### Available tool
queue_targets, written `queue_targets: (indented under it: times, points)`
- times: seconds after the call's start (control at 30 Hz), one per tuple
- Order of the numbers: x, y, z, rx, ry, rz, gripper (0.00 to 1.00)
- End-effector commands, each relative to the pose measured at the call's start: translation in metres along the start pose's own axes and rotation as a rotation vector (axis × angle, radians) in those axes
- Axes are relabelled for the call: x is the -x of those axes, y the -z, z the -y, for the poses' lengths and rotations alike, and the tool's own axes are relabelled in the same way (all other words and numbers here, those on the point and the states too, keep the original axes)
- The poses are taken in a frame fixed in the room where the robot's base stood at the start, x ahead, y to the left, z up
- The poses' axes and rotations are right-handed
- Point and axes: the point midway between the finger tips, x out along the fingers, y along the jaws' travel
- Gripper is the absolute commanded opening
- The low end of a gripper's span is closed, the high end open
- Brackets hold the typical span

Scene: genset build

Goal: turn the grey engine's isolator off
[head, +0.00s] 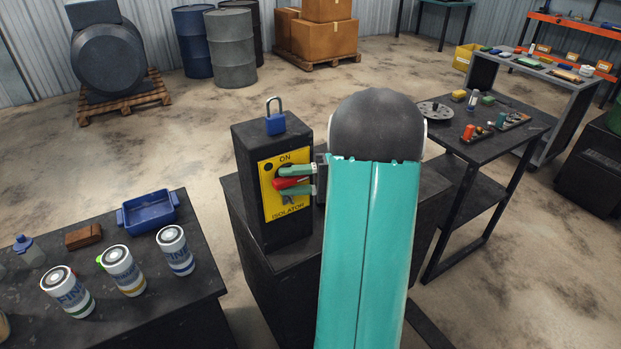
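The isolator is a black upright box (257,218) with a yellow plate (270,205) marked ON at the top and ISOLATOR at the bottom. Its red handle (287,183) lies about level across the plate, pointing right. My gripper (296,180) has come in from the right, with one green-tipped finger above the handle and one below. The handle fills most of the gap, but I cannot tell whether the fingers press on it. Part of the dial is hidden behind the fingers.
A blue padlock (275,122) stands on top of the isolator box. At left, a dark table holds several cans (123,270) and a blue bin (150,214). At right, a dark table (512,137) holds small parts. Open floor lies behind the box.

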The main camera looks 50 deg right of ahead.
Motion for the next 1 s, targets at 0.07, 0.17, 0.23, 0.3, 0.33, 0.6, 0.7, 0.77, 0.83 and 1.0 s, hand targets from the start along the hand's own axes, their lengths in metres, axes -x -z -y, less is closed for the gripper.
queue_targets:
  times: [0.07,0.17,0.23,0.3,0.33,0.6,0.7,0.77,0.83,1.0]
  points:
    - [0.010,0.001,0.000,0.000,0.000,-0.002,0.40]
    - [0.027,0.000,-0.001,-0.001,-0.001,-0.004,0.40]
    - [0.043,0.001,-0.001,0.000,-0.001,-0.005,0.40]
    - [0.059,0.001,-0.001,-0.001,-0.001,-0.005,0.40]
    - [0.066,0.001,-0.001,0.000,-0.001,-0.005,0.40]
    - [0.107,0.000,0.000,0.000,0.001,-0.005,0.40]
    - [0.118,0.000,-0.001,-0.001,0.001,-0.004,0.40]
    - [0.124,0.000,-0.001,-0.001,0.001,-0.003,0.40]
    - [0.129,0.000,0.000,0.000,0.000,-0.002,0.40]
    - [0.134,0.000,0.000,0.000,0.000,-0.001,0.40]
